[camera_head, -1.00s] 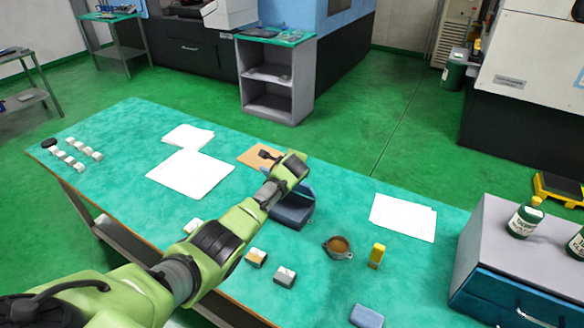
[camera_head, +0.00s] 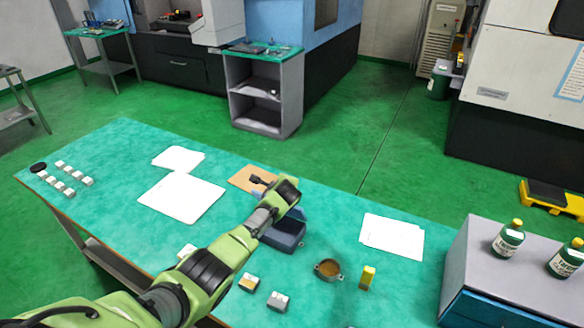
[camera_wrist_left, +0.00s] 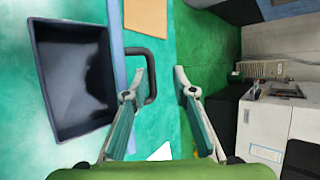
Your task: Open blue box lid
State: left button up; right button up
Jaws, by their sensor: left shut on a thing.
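The blue box (camera_head: 287,236) stands on the green table, partly hidden by my left arm in the head view. Its lid (camera_head: 297,214) is raised at the back of the box. In the left wrist view the box (camera_wrist_left: 40,70) shows an open, dark, seemingly empty inside, and the lid (camera_wrist_left: 118,72) appears as a narrow blue strip, nearly edge-on. A dark handle loop (camera_wrist_left: 152,62) sticks out from the lid. My left gripper (camera_wrist_left: 155,86) is shut on this handle, with its fingers apart around it. In the head view the left gripper (camera_head: 258,181) is partly hidden by its wrist. My right gripper is not shown.
A brown board (camera_head: 242,181) lies behind the box. White papers (camera_head: 182,197) lie to the left and more papers (camera_head: 392,238) to the right. A round cup (camera_head: 328,269), a yellow-capped item (camera_head: 367,277) and small blocks (camera_head: 279,301) stand in front of the box.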

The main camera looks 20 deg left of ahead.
pick_arm(q)
jog(key=r, duration=0.2)
jog(key=d+p, duration=0.1)
jog(key=shift+w+r, duration=0.4)
jog(key=shift+s+d+r+p, duration=0.7)
jog(key=shift+r+p, duration=0.2)
jog(key=shift+r, duration=0.05)
jog(key=shift+s+r+p, duration=0.15)
jog(key=shift+p, duration=0.25)
jog(key=shift+r, duration=0.1)
jog(key=shift+s+d+r, duration=0.1)
jog(key=shift+s+r, duration=0.15)
jog(key=shift+r, duration=0.2)
notch_tip(320, 180, up, 5)
jog(key=s+d, duration=0.2)
jog(key=shift+d+r, duration=0.15)
jog(key=shift+s, duration=0.15)
